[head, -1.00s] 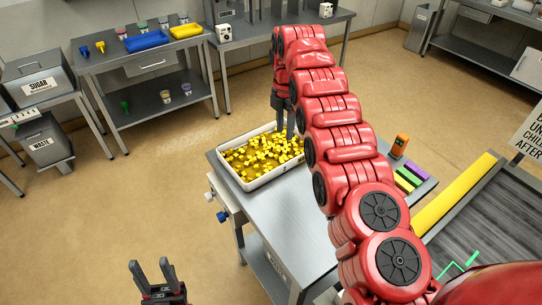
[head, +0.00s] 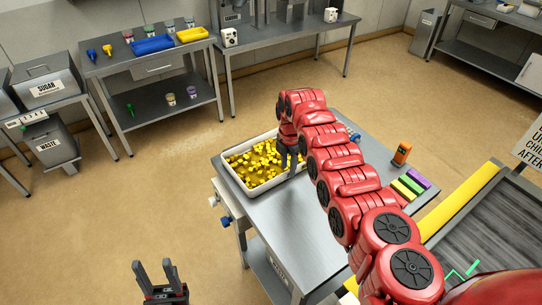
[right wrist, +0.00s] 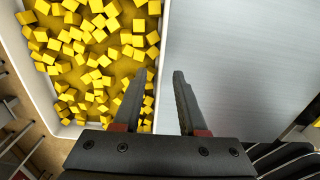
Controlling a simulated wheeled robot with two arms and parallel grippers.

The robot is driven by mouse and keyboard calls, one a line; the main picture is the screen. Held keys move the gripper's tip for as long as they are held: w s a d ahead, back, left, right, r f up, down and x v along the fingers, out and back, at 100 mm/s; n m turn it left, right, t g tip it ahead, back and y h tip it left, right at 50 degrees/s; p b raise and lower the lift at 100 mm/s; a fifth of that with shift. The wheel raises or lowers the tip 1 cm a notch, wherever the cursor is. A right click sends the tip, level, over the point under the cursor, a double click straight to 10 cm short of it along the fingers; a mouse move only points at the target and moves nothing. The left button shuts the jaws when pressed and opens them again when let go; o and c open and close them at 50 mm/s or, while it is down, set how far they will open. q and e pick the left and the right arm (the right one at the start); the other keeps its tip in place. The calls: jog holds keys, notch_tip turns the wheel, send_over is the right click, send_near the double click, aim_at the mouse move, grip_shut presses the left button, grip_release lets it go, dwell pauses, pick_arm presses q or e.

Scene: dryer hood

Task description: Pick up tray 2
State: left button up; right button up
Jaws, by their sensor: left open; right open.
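Tray 2, as I take it, is the white tray (head: 236,172) full of yellow cubes on the left end of the steel table; no number on it is readable. It also shows in the right wrist view (right wrist: 42,95). My right gripper (head: 291,170) points down at the tray's right side. In the right wrist view its open fingers (right wrist: 155,90) sit either side of the tray's right wall, one over the cubes and one over bare table. I cannot tell whether they touch the wall. My left gripper (head: 156,268) is open and empty, low in the head view, away from the table.
The steel table (head: 290,225) has bare room right of the tray. An orange device (head: 401,153) and coloured bars (head: 408,184) lie at its right end. A belt with a yellow edge (head: 460,203) stands further right. Shelves with blue and yellow trays (head: 191,35) stand behind.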

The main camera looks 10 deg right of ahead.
jog(key=shift+f+b, duration=0.35)
jog(key=shift+f, duration=0.85)
grip_shut()
dwell(0.4)
